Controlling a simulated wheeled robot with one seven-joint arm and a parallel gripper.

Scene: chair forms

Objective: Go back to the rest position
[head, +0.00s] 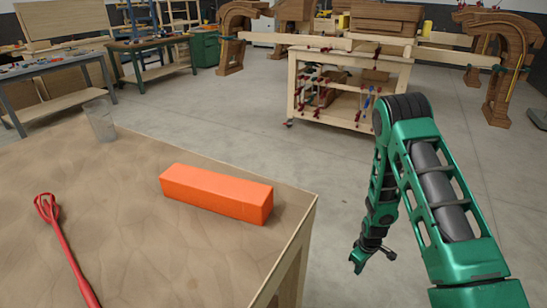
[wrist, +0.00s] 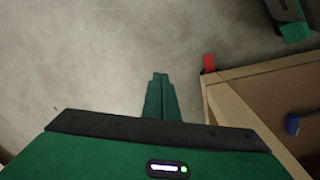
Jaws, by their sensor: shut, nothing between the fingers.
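My gripper (head: 358,262) hangs low at the end of my green arm, to the right of the table corner in the head view. It is over the floor and apart from the table. In the wrist view its two green fingers (wrist: 160,97) lie together, with nothing held between them. Bare concrete floor (wrist: 100,60) shows beyond them.
The brown-topped table (head: 130,190) bears an orange block (head: 215,193), a red tool (head: 68,250) and a clear upright piece (head: 100,120). A wooden trolley (head: 350,90) stands behind. In the wrist view a wooden structure (wrist: 232,105) is right of the fingers.

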